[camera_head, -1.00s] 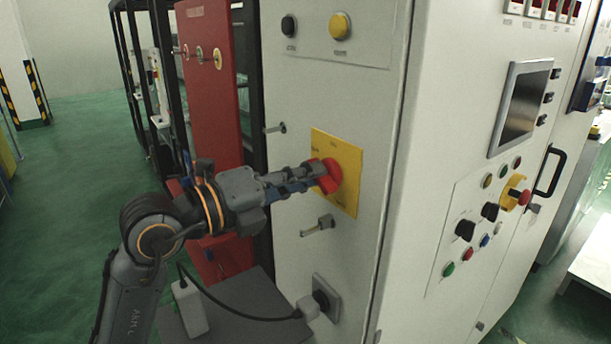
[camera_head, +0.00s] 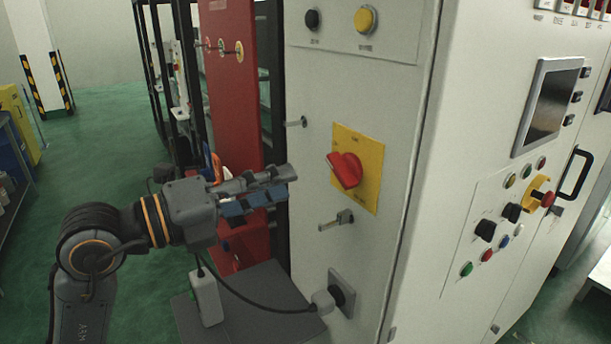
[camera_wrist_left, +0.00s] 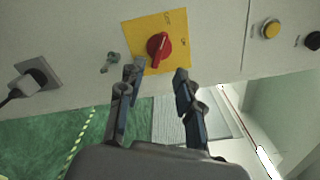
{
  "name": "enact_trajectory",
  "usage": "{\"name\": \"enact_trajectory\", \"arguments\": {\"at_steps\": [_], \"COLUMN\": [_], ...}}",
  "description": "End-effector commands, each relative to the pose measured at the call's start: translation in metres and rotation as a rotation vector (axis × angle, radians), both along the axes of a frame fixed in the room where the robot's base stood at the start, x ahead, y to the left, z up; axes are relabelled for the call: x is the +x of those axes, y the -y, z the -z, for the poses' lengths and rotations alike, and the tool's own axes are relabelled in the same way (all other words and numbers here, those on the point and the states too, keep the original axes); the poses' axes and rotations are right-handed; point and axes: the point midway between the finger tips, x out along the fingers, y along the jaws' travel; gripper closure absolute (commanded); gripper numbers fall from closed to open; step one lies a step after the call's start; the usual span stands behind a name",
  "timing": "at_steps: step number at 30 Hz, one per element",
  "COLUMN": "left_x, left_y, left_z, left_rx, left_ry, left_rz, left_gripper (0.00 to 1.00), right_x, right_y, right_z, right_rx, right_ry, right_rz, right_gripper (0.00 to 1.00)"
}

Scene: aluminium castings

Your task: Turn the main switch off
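The main switch is a red rotary knob (camera_head: 344,170) on a yellow plate (camera_head: 371,160), on the side of the white cabinet. Its handle slants from upper left to lower right in the head view; the plate's lettering is too small to read. The wrist view also shows the red knob (camera_wrist_left: 158,46) and yellow plate (camera_wrist_left: 178,24). My left gripper (camera_head: 286,180) is left of the knob, apart from it. In the wrist view my left gripper (camera_wrist_left: 156,76) has its two fingers spread with nothing between them. My right gripper is not in view.
A metal key-like latch (camera_head: 341,219) sticks out below the plate and a small peg (camera_head: 299,122) left of it. A plug with a cable sits in a socket (camera_head: 341,293) lower down. A red panel (camera_head: 233,105) stands behind my left arm. A control panel is on the right.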

Motion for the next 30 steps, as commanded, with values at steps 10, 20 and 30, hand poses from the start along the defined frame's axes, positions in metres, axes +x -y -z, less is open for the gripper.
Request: {"name": "enact_trajectory", "arguments": {"at_steps": [10,20,30], "left_x": [-0.019,-0.021,-0.065], "left_y": [-0.026,-0.024,-0.029], "left_z": [0.0,-0.001,-0.048], "left_rx": [0.001,-0.016,-0.678], "left_ry": [-0.001,0.005,0.067], "left_rz": [0.002,0.015,0.202], "left_gripper": [0.65,0.65,0.65], "right_x": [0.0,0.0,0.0], "right_y": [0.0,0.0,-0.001], "right_z": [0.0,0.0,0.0], "right_rx": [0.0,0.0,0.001], "right_ry": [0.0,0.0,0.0], "right_rz": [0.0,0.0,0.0], "right_gripper": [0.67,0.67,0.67]}}
